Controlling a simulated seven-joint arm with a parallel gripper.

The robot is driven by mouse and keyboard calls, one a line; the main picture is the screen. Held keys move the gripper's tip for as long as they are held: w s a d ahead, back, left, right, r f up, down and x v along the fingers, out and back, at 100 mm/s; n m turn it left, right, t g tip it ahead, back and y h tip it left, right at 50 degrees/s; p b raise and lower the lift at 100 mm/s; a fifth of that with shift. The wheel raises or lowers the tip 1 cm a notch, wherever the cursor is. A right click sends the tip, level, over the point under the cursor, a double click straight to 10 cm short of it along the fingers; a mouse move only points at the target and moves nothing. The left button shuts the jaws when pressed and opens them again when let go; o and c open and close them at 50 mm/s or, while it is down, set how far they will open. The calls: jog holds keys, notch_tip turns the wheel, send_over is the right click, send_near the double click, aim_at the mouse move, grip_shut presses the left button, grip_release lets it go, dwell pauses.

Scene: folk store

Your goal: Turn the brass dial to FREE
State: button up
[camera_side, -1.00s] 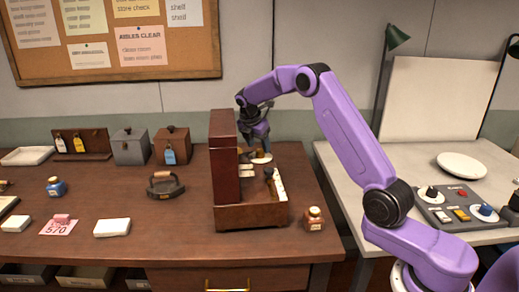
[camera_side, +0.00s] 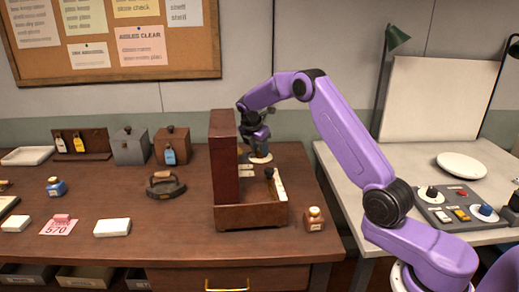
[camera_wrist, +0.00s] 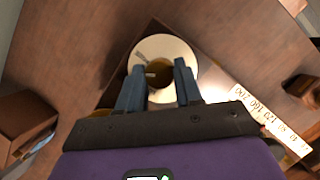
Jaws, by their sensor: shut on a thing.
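The brass dial (camera_wrist: 158,72) sits at the middle of a round cream plate (camera_wrist: 180,47) in the wrist view. The plate (camera_side: 262,159) also shows in the side view, at the back of the dark red-brown wooden device (camera_side: 250,216). My gripper (camera_wrist: 159,76) points down with its two blue-grey fingers on either side of the dial, shut on it. In the side view my gripper (camera_side: 259,150) hides most of the dial. A dark mark shows on the plate left of the dial. I cannot read any FREE label.
The device's tall panel (camera_side: 224,160) stands close to the left of my gripper. A numbered scale strip (camera_wrist: 270,120) lies at right in the wrist view. A small brown bottle (camera_side: 314,218) stands right of the device, and a flat iron (camera_side: 165,186) stands left of it.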

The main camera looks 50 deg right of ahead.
jog(key=shift+m, duration=0.4)
jog(key=o, duration=1)
jog(key=shift+o, duration=0.2)
jog(key=shift+r, duration=0.1)
jog(key=v, duration=0.5)
jog(key=shift+w, duration=0.15)
notch_tip(320, 180, up, 7)
